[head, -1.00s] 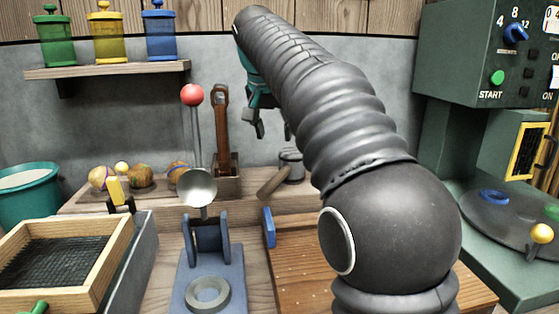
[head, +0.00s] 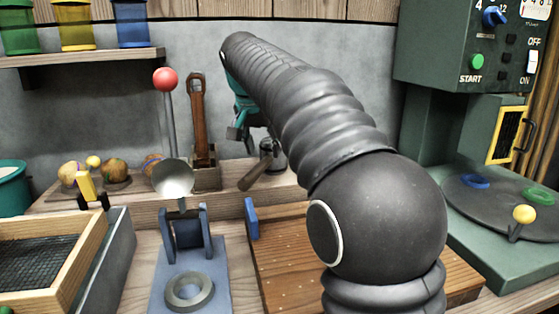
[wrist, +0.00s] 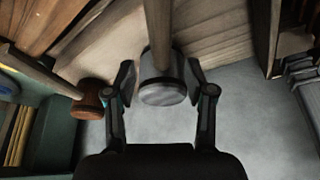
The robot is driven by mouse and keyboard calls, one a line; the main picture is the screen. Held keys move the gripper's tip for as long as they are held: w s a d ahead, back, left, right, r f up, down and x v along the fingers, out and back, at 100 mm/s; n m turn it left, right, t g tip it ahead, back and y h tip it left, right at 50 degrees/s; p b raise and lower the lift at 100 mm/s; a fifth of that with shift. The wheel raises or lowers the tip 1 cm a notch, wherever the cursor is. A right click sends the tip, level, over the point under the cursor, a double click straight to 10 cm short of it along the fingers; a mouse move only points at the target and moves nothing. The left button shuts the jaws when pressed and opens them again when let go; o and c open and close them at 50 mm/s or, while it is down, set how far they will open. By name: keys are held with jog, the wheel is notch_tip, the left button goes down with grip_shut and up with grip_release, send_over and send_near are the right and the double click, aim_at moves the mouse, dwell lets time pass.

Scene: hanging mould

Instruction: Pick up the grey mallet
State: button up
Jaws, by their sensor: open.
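The grey mallet has a round grey head (head: 273,152) and a wooden handle (head: 257,171). In the head view it is on the back bench, just right of a wooden rack. My gripper (head: 248,128) is above and close to it there, partly hidden by my arm. In the wrist view the open fingers of my gripper (wrist: 160,82) stand on either side of the grey mallet head (wrist: 163,92). The handle runs to the top of the picture. I cannot tell whether the fingers touch the head.
A brown-headed tool (wrist: 88,103) lies left of my fingers in the wrist view. A green machine (head: 425,135) stands right.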

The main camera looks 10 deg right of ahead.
aim_at(265, 159)
jog(key=shift+b+x, duration=0.45)
jog(key=shift+x, duration=2.2)
jog(key=shift+w+a+r, duration=0.1)
grip_shut()
